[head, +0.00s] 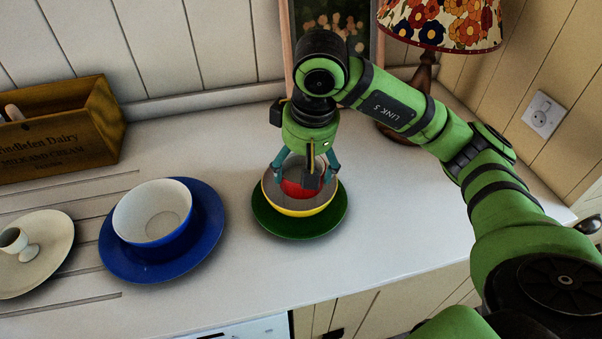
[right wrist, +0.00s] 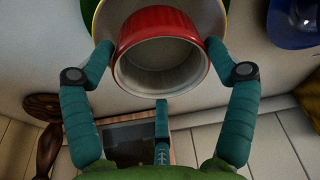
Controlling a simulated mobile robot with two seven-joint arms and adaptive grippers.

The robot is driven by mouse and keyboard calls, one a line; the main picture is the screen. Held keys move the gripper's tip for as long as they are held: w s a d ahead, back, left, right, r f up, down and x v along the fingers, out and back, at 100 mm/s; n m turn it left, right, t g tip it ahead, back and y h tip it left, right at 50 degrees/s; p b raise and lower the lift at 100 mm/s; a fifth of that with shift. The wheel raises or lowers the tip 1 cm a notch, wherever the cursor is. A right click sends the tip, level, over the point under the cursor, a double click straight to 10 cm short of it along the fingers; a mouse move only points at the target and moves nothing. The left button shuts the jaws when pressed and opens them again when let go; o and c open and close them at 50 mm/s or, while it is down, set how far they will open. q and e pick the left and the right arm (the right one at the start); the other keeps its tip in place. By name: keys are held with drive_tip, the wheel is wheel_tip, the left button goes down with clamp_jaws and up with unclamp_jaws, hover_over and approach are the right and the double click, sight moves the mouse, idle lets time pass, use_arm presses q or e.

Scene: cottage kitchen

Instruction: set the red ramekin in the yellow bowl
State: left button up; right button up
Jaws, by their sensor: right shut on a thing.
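The red ramekin (head: 297,189) shows between my right gripper's fingers in the head view, over the inside of the yellow bowl (head: 300,211). My right gripper (head: 305,178) points down and is shut on the ramekin. In the right wrist view the red ramekin (right wrist: 158,50) has one fingertip on each side, with its white inside facing the camera. The yellow bowl stands on a green plate (head: 272,227). I cannot tell whether the ramekin touches the bowl's floor. The left gripper is not in view.
A blue bowl (head: 153,213) with a white inside stands on a blue plate (head: 203,245) to the left. The counter's front right is clear.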

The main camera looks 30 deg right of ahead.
drive_tip(key=shift+w+f, duration=0.15)
drive_tip(key=shift+w, duration=0.2)
drive_tip(key=shift+f, duration=0.3)
wheel_tip(320, 180, down, 4)
drive_tip(key=shift+r+p, duration=0.25)
drive_tip(key=shift+p, duration=0.45)
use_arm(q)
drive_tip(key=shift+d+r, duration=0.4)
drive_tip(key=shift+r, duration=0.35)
use_arm(e)
drive_tip(key=shift+f+b, duration=0.45)
drive_tip(key=shift+b, duration=0.2)
drive_tip(key=o, duration=1)
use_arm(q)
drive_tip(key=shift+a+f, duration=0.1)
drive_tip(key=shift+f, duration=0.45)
use_arm(e)
drive_tip(key=shift+r, duration=0.1)
